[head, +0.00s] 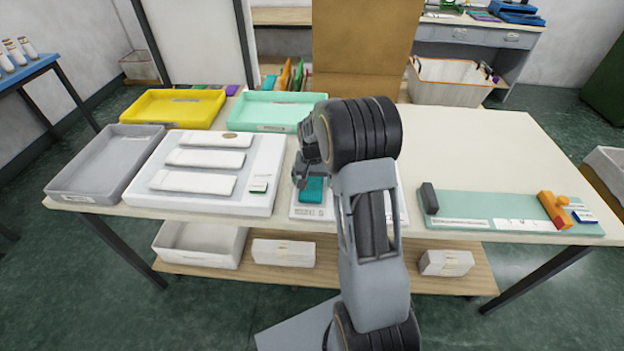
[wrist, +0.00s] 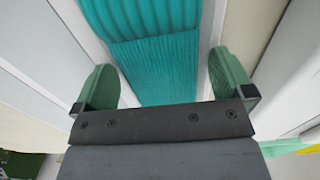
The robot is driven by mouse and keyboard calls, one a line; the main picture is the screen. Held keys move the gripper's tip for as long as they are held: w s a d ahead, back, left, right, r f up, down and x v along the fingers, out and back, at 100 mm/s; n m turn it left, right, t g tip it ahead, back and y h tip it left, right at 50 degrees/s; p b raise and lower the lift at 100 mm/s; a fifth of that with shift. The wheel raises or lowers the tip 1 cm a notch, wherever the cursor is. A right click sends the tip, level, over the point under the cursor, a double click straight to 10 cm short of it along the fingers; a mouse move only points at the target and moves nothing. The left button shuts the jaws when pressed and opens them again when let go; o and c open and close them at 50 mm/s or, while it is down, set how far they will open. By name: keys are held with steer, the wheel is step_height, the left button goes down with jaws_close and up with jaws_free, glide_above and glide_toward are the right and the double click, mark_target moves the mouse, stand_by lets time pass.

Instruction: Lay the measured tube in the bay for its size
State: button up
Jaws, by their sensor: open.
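The teal ribbed knitted tube (head: 313,190) lies on a white board (head: 305,213) near the table's front middle. My arm hides part of both. In the wrist view the tube (wrist: 155,70) runs up between the fingers, with a thicker fold across its upper part. My gripper (wrist: 163,88) is open, with one green finger on each side of the tube and a gap on both sides. In the head view my gripper (head: 303,168) is over the tube. A white panel (head: 262,187) with several pale strips lies to the left; I cannot tell whether these are bays.
A grey tray (head: 68,185), a yellow tray (head: 145,107) and a mint tray (head: 245,112) stand at the table's left and back. A green board (head: 465,207) with a dark block and an orange piece (head: 553,208) lies at right. The table's back right is clear.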

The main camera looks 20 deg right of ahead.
step_height(320, 180, up, 11)
steer(key=s+a+r+n+t, duration=0.1)
steer(key=s+a, duration=0.4)
steer(key=s, duration=0.5)
steer(key=s+a+r+n+t, duration=0.2)
steer(key=s+a+n, duration=0.3)
steer(key=s, duration=0.5)
steer(key=shift+s+r+t, duration=0.3)
steer(key=shift+s+r, duration=0.1)
steer(key=shift+r, duration=0.2)
steer(key=shift+a, duration=0.1)
steer(key=shift+c, duration=0.3)
